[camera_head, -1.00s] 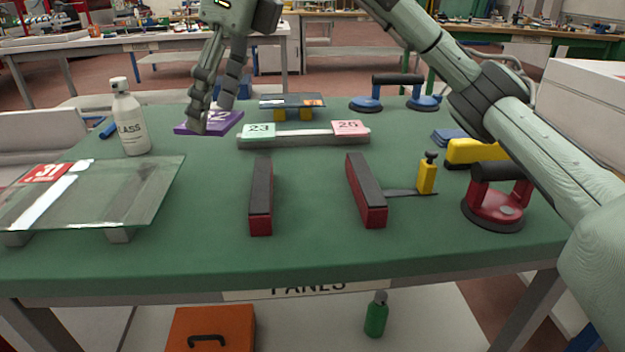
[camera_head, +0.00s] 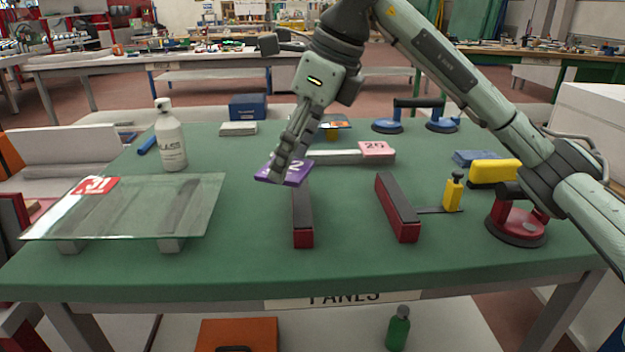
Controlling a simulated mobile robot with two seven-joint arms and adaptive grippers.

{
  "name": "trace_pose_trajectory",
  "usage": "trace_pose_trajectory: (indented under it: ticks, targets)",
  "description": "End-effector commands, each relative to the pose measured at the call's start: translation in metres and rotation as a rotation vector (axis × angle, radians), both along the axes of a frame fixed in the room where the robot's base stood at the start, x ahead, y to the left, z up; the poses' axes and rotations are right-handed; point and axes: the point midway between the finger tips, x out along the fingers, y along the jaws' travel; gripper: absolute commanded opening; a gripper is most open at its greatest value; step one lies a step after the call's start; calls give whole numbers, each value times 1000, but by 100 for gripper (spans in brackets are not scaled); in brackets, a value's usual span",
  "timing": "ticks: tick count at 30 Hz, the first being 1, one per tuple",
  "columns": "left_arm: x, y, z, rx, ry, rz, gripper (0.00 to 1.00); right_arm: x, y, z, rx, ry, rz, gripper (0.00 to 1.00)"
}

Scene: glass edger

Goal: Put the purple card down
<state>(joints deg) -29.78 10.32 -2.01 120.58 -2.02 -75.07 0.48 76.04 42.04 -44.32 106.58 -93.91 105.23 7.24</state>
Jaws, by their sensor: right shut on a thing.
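The purple card (camera_head: 298,174) carries white digits, of which a "2" shows. My right gripper (camera_head: 284,170) is shut on it and hides part of its face. In the picture the card overlaps the far end of the left red block with a dark top (camera_head: 303,218); I cannot tell how high above the table it is. A pink card marked 25 (camera_head: 376,149) rests at the right end of a pale bar (camera_head: 340,158). The bar's left end is hidden behind my gripper and the card. My left gripper is not in view.
Green tabletop (camera_head: 345,225) is clear between the blocks.

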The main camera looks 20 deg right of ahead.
Motion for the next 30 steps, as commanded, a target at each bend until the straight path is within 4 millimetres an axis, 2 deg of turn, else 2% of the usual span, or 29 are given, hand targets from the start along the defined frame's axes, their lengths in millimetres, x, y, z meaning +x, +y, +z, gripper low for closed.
trace_pose_trajectory:
  ticks: [3, 9, 13, 19, 30]
  targets:
    - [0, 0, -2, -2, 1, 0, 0, 15, -19, -14, 1, 3, -4, 49]
    - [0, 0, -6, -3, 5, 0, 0, 26, -32, -25, 2, -1, 0, 49]
    - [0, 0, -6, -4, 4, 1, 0, 27, -33, -35, 0, 2, 1, 49]
    - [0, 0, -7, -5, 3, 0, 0, 26, -33, -63, 1, 3, 1, 49]
    - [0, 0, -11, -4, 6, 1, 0, 27, -32, -67, 2, -1, 1, 49]
